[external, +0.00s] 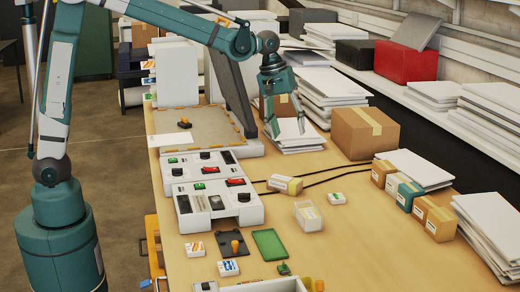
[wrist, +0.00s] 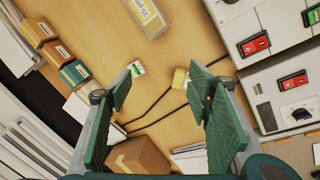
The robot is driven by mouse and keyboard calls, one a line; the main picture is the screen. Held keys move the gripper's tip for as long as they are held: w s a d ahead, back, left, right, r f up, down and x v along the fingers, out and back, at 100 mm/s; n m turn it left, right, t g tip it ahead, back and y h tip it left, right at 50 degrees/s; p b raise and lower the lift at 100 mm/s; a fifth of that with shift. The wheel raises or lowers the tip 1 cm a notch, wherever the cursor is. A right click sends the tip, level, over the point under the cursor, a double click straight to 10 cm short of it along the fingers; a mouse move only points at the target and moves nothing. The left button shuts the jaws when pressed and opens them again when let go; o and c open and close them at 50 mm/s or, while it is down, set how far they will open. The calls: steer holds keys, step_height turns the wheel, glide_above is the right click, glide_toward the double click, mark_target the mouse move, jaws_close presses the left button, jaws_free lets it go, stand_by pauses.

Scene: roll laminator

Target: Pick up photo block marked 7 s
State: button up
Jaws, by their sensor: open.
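My gripper (external: 287,128) is open and empty, hanging above the back of the table near a stack of white paper. In the wrist view its two green fingers (wrist: 162,85) are spread wide, with bare table and black cables between them. A small white block with a green label (external: 337,198) lies on the table right of the clear box; it also shows in the wrist view (wrist: 137,68), beyond the left finger. Other small labelled blocks lie at the front, one orange-marked (external: 195,249) and one blue-marked (external: 228,267). No marking "7 s" is readable on any block.
The laminator control boxes (external: 215,200) stand left of the clear box (external: 308,216). A tan box (external: 285,185) lies near the cables. A cardboard box (external: 364,132) and a row of small cartons (external: 410,194) stand at the right. A green tray (external: 269,244) lies at the front.

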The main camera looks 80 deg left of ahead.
steer(key=w+f+n+g+p, duration=0.1)
steer(key=w+f+n, duration=0.2)
steer(key=w+f, duration=0.6)
steer(key=n+g+p, duration=0.2)
steer(key=n, duration=0.1)
glide_toward(337, 197)
steer(key=shift+s+a+f+h, duration=0.1)
steer(key=shift+a+f+h, duration=0.3)
steer(key=shift+a+f, duration=0.1)
steer(key=shift+r, duration=0.1)
steer(key=shift+d+f, duration=0.2)
steer(key=shift+f, duration=1.1)
steer(key=shift+f, duration=0.1)
steer(key=shift+d+f, duration=0.25)
steer(key=shift+f, duration=0.95)
steer(key=shift+d+f, duration=0.25)
steer(key=shift+f, duration=1)
steer(key=shift+c, duration=0.4)
